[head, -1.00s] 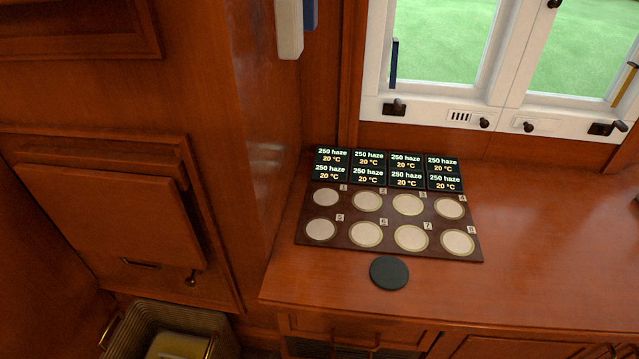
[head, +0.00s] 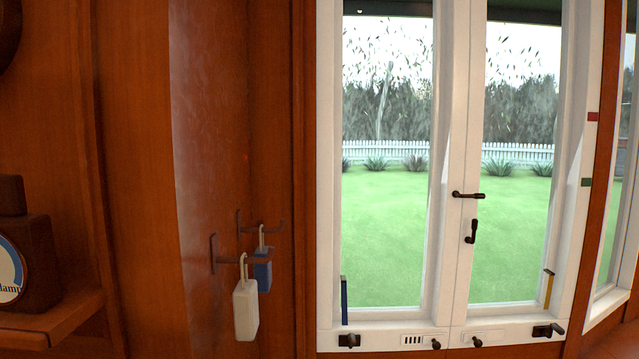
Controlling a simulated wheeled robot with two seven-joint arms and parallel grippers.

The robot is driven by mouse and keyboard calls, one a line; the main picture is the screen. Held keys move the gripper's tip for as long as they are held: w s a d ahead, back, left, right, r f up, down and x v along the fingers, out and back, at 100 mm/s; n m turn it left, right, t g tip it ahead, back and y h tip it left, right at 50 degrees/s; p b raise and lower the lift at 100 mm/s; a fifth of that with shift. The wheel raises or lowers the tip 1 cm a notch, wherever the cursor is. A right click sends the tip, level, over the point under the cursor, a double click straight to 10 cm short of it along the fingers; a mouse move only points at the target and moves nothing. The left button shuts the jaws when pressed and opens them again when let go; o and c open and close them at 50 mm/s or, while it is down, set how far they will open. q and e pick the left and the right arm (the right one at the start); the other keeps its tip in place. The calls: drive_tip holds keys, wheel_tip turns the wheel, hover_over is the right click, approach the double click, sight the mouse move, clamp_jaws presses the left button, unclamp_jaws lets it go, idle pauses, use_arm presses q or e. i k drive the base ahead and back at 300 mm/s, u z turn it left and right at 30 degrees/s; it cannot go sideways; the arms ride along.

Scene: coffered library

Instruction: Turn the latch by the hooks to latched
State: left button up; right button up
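Two dark hooks stick out of the wood panel left of the window. The nearer hook (head: 235,262) holds a white block-shaped tag (head: 245,308), and the farther hook (head: 262,228) holds a blue one (head: 263,272). Two dark handles sit on the window's middle post: the upper handle (head: 468,195) lies horizontal and the lower handle (head: 471,232) hangs upright. A dark fitting (head: 349,341) is at the window's lower left corner, the closest fitting to the hooks. I cannot tell which of these is the latch named. Neither of my grippers is in view.
A similar dark fitting (head: 548,330) is at the window's lower right. A wood shelf (head: 50,325) at the left carries a dark device (head: 30,255) with a round dial. The white window frame (head: 325,180) fills the middle. Nothing stands in front of the panes.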

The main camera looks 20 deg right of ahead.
sight(455, 194)
drive_tip(key=z, duration=1.5)
drive_tip(key=i, duration=0.6)
drive_tip(key=u, duration=1.6)
